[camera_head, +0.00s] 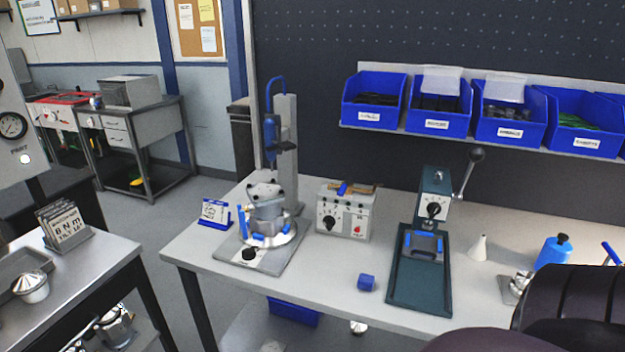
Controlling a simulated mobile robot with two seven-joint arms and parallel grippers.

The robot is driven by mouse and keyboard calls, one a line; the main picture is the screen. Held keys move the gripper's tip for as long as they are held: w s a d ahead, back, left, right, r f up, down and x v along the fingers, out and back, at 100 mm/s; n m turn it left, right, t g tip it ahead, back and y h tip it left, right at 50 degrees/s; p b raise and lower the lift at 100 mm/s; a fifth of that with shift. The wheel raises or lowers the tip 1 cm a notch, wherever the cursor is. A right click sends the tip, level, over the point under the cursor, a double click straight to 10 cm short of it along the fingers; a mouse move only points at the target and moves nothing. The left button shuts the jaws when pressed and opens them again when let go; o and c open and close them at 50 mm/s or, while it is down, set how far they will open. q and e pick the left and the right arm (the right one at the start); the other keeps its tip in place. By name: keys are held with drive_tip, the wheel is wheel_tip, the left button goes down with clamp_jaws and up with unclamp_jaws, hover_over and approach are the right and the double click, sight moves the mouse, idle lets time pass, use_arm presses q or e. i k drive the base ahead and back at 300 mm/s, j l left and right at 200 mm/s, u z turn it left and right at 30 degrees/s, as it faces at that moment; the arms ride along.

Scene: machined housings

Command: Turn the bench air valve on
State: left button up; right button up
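No part is plainly marked as the bench air valve. A blue bar (610,253) shows at the right edge of the bench, cut off by the frame and partly behind my dark arm; it may be a valve handle, but I cannot tell its setting. A grey control box (346,213) at the bench's middle has a black dial, a red knob and a blue piece (343,188) on top. Neither gripper shows. A dark ribbed part of what looks like my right arm fills the lower right corner.
Blue bins (428,124) sit behind. A side table (105,250) stands left.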

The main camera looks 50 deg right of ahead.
sight(342, 190)
drive_tip(key=z, duration=1.7)
